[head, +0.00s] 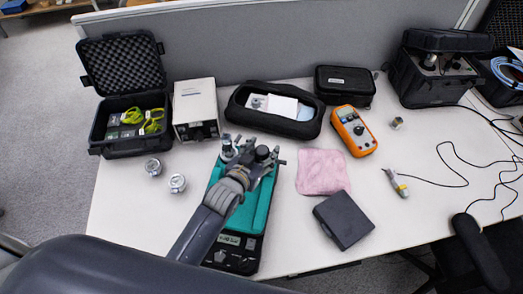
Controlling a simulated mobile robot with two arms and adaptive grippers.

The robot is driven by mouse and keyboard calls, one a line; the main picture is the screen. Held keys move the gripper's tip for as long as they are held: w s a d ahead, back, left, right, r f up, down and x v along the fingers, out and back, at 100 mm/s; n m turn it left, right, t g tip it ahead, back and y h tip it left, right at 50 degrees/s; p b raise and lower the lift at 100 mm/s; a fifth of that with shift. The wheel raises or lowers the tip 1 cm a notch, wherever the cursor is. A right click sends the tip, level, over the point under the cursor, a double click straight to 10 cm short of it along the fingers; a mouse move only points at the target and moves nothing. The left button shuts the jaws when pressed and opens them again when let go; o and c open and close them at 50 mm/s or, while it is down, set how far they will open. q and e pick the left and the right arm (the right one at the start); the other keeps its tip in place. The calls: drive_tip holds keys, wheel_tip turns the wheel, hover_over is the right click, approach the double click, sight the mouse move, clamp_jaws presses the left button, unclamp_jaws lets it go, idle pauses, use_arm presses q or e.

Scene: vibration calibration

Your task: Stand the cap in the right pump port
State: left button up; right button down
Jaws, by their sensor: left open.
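A teal and black instrument (262,207) with a small display (230,240) lies on the white table, partly hidden by my left arm. My left gripper (250,156) is over its far end, open. A small silver fitting (228,149) shows beside the gripper's left side; I cannot tell whether they touch. Two round silver metal pieces (153,167) (177,183) stand on the table to the left, and a small silver cylinder (397,122) is at the right. I cannot tell which piece is the cap, and the pump ports are not clearly visible. My right gripper is not in view.
An open black case (100,140), a white box (195,103) and an open dark pouch (233,108) line the back. An orange multimeter (354,131), pink cloth (322,172), black box (343,220) and cabled probe (397,183) lie to the right. The left front table is clear.

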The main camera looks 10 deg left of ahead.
use_arm(q)
drive_tip(key=shift+s+f, duration=0.35)
drive_tip(key=shift+f, duration=0.35)
drive_tip(key=shift+s+a+r, duration=0.1)
drive_tip(key=shift+s+r, duration=0.1)
drive_tip(key=shift+s, duration=0.3)
drive_tip(key=r+v, duration=0.1)
drive_tip(key=v, duration=1)
drive_tip(key=shift+w+r, duration=0.2)
drive_tip(key=shift+w, duration=0.15)
